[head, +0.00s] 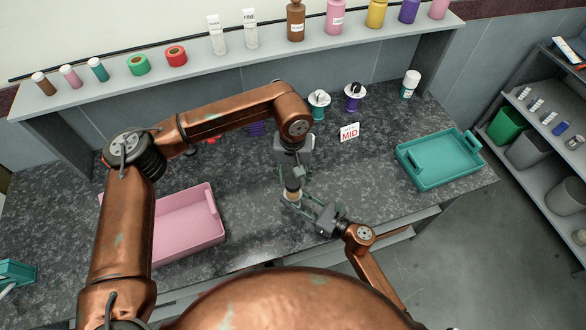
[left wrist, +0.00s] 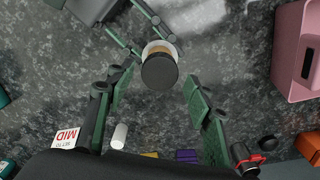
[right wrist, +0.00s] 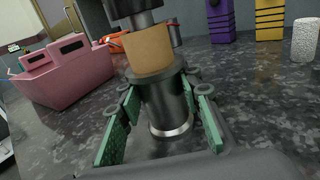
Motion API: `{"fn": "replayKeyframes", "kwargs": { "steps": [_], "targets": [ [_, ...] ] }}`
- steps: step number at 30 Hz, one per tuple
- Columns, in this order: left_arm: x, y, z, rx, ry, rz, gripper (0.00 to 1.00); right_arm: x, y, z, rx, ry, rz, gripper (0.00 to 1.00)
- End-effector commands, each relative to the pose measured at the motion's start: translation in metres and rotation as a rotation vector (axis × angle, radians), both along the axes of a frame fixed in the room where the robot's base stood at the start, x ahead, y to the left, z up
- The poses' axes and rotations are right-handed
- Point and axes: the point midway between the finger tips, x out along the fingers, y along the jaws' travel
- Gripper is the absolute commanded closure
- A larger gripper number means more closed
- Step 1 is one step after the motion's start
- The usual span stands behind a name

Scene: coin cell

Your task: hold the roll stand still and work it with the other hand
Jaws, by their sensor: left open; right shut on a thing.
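The roll stand is a dark upright cylinder with a tan band and black top; the band (head: 291,194) shows small in the head view. In the left wrist view its black round top (left wrist: 160,73) sits between and beyond the open fingers of my left gripper (left wrist: 158,105), which points down from above. In the right wrist view the stand's dark body (right wrist: 163,98) is between the green pads of my right gripper (right wrist: 160,120), which is shut on it from the side. The tan band (right wrist: 148,50) shows above the pads. A "SET TO MID" card (head: 349,132) stands behind.
A pink bin (head: 190,225) is at left and a teal tray (head: 440,160) at right on the dark speckled counter. Two spools (head: 318,105) and a white-capped bottle (head: 410,85) stand at the back. A shelf of bottles runs behind.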

Motion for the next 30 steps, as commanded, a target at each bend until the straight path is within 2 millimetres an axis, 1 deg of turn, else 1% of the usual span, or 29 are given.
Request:
{"fn": "replayKeyframes", "kwargs": {
  "steps": [1,3,6,16,30],
  "targets": [
    [0.000,0.000,-0.007,-0.001,0.002,0.000,0.52,0.000,0.000,0.000,-0.001,0.001,0.000,1.00],
    [0.000,0.000,-0.014,-0.001,0.000,0.001,0.52,0.000,0.000,0.000,-0.001,0.001,0.000,1.00],
    [0.000,0.000,-0.021,0.000,0.000,0.001,0.52,0.000,0.000,0.000,-0.001,0.001,0.000,1.00],
    [0.000,0.000,-0.024,0.000,-0.001,0.002,0.52,0.000,0.000,0.000,-0.001,0.001,0.000,1.00],
    [0.000,0.000,-0.024,0.000,-0.001,0.002,0.84,0.000,0.000,0.000,-0.001,0.001,0.000,1.00]
  ]
}}
